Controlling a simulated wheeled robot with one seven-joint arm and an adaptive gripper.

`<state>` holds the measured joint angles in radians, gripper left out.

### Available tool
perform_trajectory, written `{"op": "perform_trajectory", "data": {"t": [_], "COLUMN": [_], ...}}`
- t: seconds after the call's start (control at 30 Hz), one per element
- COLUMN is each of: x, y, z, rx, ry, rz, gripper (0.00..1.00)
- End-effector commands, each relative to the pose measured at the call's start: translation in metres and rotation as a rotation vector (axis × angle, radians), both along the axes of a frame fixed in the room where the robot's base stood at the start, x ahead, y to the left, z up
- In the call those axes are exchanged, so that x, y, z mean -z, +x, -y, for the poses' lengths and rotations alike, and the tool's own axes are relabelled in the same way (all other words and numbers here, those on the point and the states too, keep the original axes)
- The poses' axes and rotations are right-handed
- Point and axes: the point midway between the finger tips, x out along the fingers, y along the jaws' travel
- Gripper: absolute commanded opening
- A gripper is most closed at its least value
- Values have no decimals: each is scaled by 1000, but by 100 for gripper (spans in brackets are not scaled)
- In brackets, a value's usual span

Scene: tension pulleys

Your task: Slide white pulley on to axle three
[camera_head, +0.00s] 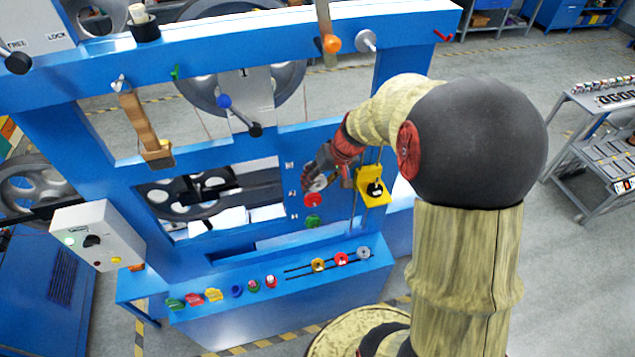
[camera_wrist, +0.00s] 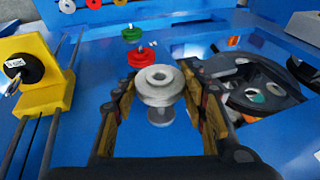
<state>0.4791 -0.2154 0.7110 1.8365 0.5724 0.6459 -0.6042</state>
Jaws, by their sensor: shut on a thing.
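My gripper (camera_head: 316,183) is at the blue upright panel (camera_head: 330,140) of the machine. In the wrist view my gripper (camera_wrist: 162,100) has a finger on each side of the white pulley (camera_wrist: 158,82) and is shut on it. The pulley's round face and centre hole face the camera. A pale round stub (camera_wrist: 160,115) shows below the pulley; I cannot tell whether it is an axle or a reflection, nor whether the pulley is on an axle. A red pulley (camera_wrist: 142,57) and a green pulley (camera_wrist: 131,34) sit on the panel beyond it.
A yellow block (camera_head: 373,187) on vertical rods stands close right of my gripper. A window opening with machine parts (camera_wrist: 255,85) lies on the other side. Below, a blue ledge (camera_head: 225,318) carries several coloured pulleys and knobs, with another white pulley (camera_head: 362,254) at its right.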

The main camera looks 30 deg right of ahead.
Motion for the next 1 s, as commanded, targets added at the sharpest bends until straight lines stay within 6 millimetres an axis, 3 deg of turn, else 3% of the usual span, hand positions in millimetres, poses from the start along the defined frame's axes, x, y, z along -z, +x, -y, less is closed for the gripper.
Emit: {"op": "perform_trajectory", "data": {"t": [1.0], "x": [0], "y": [27], "z": [7], "rx": [0], "ry": [0], "rz": [0], "gripper": [16]}}
